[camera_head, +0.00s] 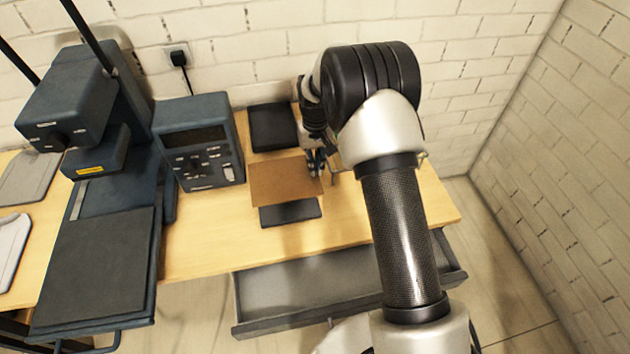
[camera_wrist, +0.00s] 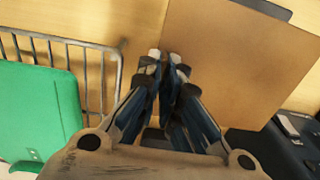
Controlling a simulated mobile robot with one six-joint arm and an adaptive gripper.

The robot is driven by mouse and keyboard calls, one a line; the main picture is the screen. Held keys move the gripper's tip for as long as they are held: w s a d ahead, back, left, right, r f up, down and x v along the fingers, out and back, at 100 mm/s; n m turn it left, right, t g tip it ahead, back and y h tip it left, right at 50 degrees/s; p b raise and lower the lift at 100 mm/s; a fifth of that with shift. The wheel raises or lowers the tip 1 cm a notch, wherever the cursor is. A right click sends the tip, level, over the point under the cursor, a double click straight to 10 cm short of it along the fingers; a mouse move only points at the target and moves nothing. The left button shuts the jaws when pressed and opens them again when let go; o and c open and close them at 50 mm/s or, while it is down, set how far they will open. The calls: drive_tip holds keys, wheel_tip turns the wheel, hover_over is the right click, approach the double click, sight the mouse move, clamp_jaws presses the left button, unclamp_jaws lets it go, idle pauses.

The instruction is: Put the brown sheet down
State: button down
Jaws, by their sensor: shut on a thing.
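The brown sheet (camera_head: 284,182) is a flat square held above the table, over a dark flat pad (camera_head: 290,212) that shows past its front edge. My gripper (camera_head: 318,168) is at the sheet's right edge, partly hidden by my arm. In the wrist view my gripper (camera_wrist: 168,60) has its fingertips close together at the edge of the brown sheet (camera_wrist: 235,60), shut on it. Whether the sheet touches the pad beneath cannot be told.
A second dark pad (camera_head: 273,127) lies behind the sheet. A control box (camera_head: 198,142) and a press (camera_head: 95,230) stand to the left. An open drawer (camera_head: 300,290) juts out below the table (camera_head: 225,235). A wire basket (camera_wrist: 95,70) with a green item (camera_wrist: 38,115) is beside my gripper.

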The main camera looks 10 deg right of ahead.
sight(315, 178)
drive_tip(key=shift+f+b, duration=0.7)
drive_tip(key=shift+f, duration=2.3)
drive_tip(key=shift+f, duration=0.25)
drive_tip(key=c, duration=1.8)
unclamp_jaws()
drive_tip(key=shift+r, duration=0.1)
